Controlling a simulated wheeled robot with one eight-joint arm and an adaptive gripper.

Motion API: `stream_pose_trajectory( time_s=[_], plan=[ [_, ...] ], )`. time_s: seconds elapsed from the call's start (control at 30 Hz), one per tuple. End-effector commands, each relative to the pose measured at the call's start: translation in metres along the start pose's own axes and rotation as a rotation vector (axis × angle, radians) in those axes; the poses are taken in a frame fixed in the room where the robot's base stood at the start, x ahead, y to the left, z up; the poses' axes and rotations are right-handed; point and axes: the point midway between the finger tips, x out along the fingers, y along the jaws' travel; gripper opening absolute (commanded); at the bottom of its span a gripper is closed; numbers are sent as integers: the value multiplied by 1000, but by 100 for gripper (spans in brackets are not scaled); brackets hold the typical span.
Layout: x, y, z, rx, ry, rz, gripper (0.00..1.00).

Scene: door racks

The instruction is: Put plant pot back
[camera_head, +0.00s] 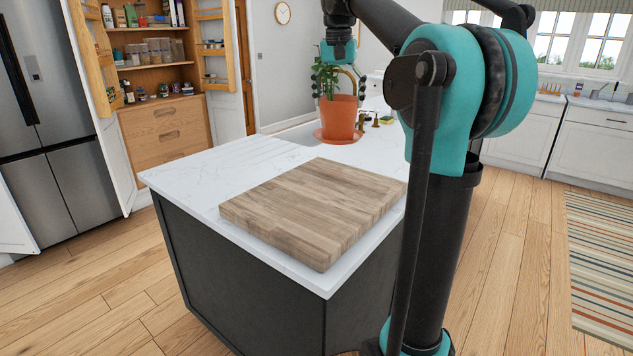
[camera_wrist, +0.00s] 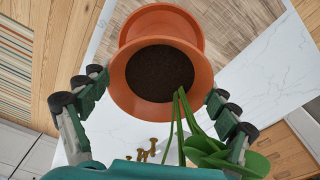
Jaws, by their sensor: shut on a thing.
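A terracotta plant pot (camera_head: 338,118) with dark soil and green leaves stands upright at the far end of the white island top. An orange saucer (camera_head: 322,137) shows around its base; I cannot tell whether the pot touches it. My gripper (camera_head: 340,87) comes down from above, its fingers on either side of the pot's upper part. In the wrist view, the pot (camera_wrist: 119,84) lies between the fingers of my gripper (camera_wrist: 156,86), which is shut on its rim. Leaves (camera_wrist: 212,150) hang by the right finger, partly hiding it.
A thick wooden board (camera_head: 315,205) lies on the near part of the white island top (camera_head: 195,175). Small brass items (camera_head: 367,118) stand just right of the pot, and show below it in the wrist view (camera_wrist: 147,150). The countertop left of the pot is clear.

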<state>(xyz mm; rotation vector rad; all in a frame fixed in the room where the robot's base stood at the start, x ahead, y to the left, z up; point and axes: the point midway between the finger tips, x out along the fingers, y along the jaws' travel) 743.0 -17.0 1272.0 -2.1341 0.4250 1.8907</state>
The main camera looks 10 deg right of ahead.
Motion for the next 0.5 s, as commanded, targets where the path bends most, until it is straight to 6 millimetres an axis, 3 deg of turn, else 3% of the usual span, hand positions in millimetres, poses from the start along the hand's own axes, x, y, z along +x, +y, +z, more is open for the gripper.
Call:
stream_pose_trajectory(
  time_s=[0.17,0.5],
  plan=[
    [12,0,2,0,0,0,28],
    [86,0,11,0,0,0,28]
  ],
)
